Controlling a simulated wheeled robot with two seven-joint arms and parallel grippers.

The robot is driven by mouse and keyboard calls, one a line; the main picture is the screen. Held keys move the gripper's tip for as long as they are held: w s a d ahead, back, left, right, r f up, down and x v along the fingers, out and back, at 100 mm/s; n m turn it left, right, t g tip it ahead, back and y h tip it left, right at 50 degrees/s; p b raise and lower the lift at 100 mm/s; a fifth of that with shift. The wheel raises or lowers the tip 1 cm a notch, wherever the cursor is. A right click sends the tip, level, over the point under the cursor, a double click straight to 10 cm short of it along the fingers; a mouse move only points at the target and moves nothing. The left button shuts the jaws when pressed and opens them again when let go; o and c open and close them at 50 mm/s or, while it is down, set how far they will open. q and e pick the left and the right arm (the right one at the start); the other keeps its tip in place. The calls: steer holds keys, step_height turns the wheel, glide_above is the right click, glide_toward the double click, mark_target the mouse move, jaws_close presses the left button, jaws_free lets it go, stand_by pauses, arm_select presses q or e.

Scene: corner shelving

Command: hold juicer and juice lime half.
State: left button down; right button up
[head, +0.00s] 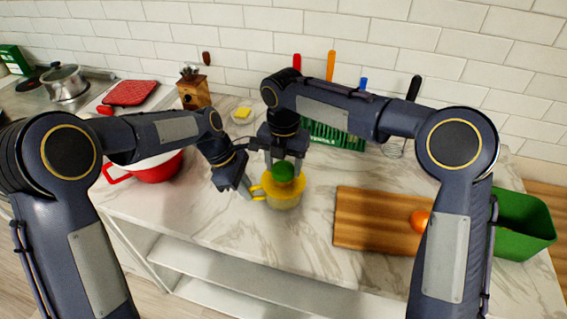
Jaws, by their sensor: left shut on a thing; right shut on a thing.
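A yellow juicer (285,195) stands upright on the marble counter near its front edge, in the middle of the head view. A green lime half (283,170) sits at the top of the juicer, its rounded side up. My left gripper (250,190) is shut on the juicer's handle at the left side. My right gripper (280,158) comes down from above and is shut on the lime half. The contact between lime half and juicer is hidden under the lime half.
A wooden cutting board (365,222) with an orange fruit (419,218) lies to the right. A green bin (525,222) is at the far right. A red pot (152,170) stands left.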

arm_select(q)
steer(key=shift+w+a, duration=0.25)
steer(key=shift+w, duration=0.1)
arm_select(e)
steer(key=m, duration=0.3)
steer(key=s+m, duration=0.1)
steer(key=m, duration=0.1)
steer(key=shift+a+f, duration=0.15)
steer(key=shift+a, duration=0.1)
arm_select(q)
steer(key=shift+s+d, duration=0.1)
arm_select(e)
steer(key=m, duration=0.5)
steer(key=shift+w+f, duration=0.1)
steer(key=shift+w, duration=0.05)
arm_select(q)
steer(key=shift+s, duration=0.1)
arm_select(e)
steer(key=shift+d+m, duration=0.15)
steer(key=shift+m, duration=0.25)
